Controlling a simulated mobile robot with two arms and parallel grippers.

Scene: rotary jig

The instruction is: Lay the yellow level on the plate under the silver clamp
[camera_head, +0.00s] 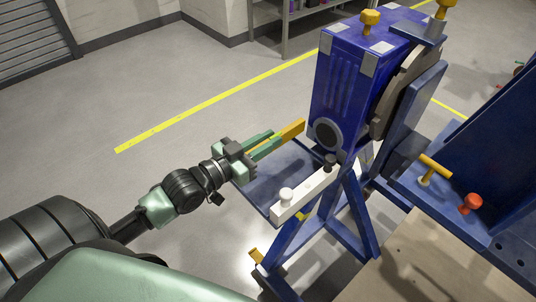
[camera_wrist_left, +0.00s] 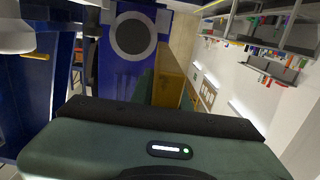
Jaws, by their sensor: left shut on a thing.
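The yellow level (camera_head: 293,129) is held in my left gripper (camera_head: 268,145), whose green fingers are shut on it; its far end sticks out beyond the fingertips toward the blue jig housing. In the left wrist view the yellow level (camera_wrist_left: 168,78) runs away from the gripper. A pale silver-white bar with a round knob, which looks like the silver clamp (camera_head: 306,193), is right of and below the gripper. A dark flat plate (camera_head: 262,190) shows beneath the gripper and the bar; the level appears above it, apart from it. My right gripper is not in view.
The blue jig housing (camera_head: 340,85) with a round dark disc stands just beyond the level. A black knob (camera_head: 330,162), a yellow handle (camera_head: 435,167) and a red knob (camera_head: 471,203) are to the right. Open floor (camera_head: 170,100) lies to the left.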

